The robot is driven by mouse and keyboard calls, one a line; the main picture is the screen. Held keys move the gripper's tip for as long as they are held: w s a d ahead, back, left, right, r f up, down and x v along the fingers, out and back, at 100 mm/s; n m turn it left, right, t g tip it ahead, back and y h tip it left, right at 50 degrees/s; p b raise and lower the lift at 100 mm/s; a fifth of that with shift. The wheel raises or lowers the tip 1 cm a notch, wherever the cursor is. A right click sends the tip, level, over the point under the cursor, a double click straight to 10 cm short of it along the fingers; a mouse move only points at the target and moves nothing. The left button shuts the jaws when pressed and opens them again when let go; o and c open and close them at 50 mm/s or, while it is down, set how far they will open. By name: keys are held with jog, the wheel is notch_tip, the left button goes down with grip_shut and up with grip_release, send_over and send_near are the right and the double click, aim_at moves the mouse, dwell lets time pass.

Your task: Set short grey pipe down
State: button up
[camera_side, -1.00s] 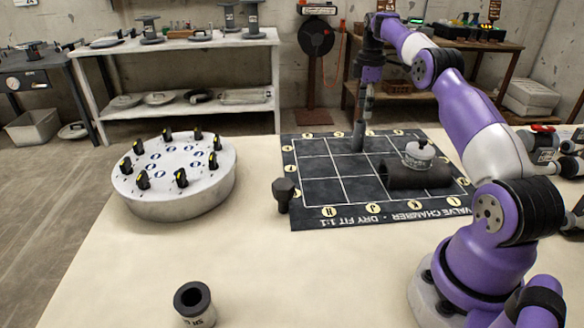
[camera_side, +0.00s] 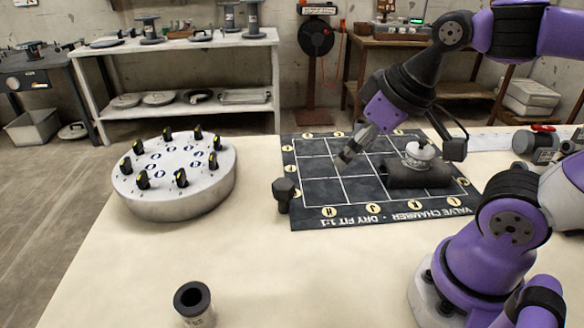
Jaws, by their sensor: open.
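A short grey pipe (camera_side: 196,308) with a dark rim stands upright on the pale table at the front left, its bore facing up; a label shows on its side. My gripper (camera_side: 346,160) is over the dark gridded mat (camera_side: 330,190), tilted down to the left. Its jaws are open and I see nothing between them, though they are small here. A dark pipe (camera_side: 415,178) lies on its side on the right part of the mat, to the right of my gripper. My gripper is well apart from the short grey pipe.
A white round fitting (camera_side: 420,153) sits at or behind the dark pipe. A dark bolt-like piece (camera_side: 284,194) is at the mat's left edge. A round grey flange (camera_side: 180,205) with several black knobs stands at the left. The table's front middle is clear.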

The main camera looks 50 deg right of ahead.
jog(key=shift+s+a+f, duration=0.15)
jog(key=shift+s+f, duration=0.15)
